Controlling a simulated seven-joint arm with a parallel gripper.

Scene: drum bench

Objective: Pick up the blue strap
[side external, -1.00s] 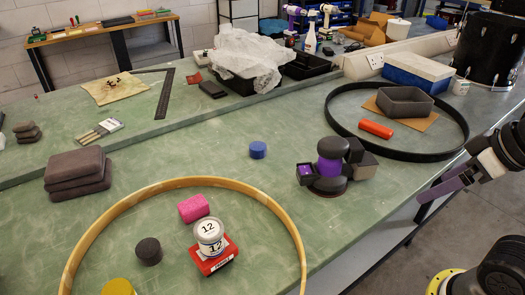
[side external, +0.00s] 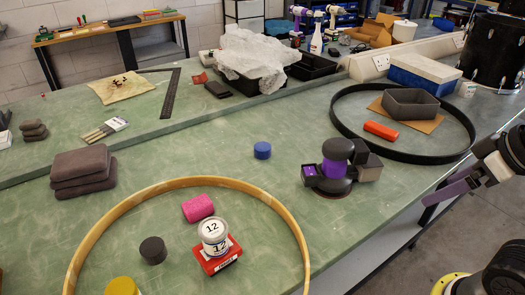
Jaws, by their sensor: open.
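The blue strap (side external: 262,150) appears to be the small blue round roll on the green bench, near the middle of the side external view. It stands clear of other things. What appears to be my gripper (side external: 441,192), with long purple fingers, is at the right by the bench's edge. It is open, well to the right of the blue roll and not touching it. The fingers are seen edge-on, so their gap is hard to make out.
A purple-and-black mechanism (side external: 335,168) stands right of the roll. A wooden hoop (side external: 176,183) lies in front, around a pink roll (side external: 198,208) and a red block (side external: 216,261) bearing a jar. A black hoop (side external: 335,118) lies behind right.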

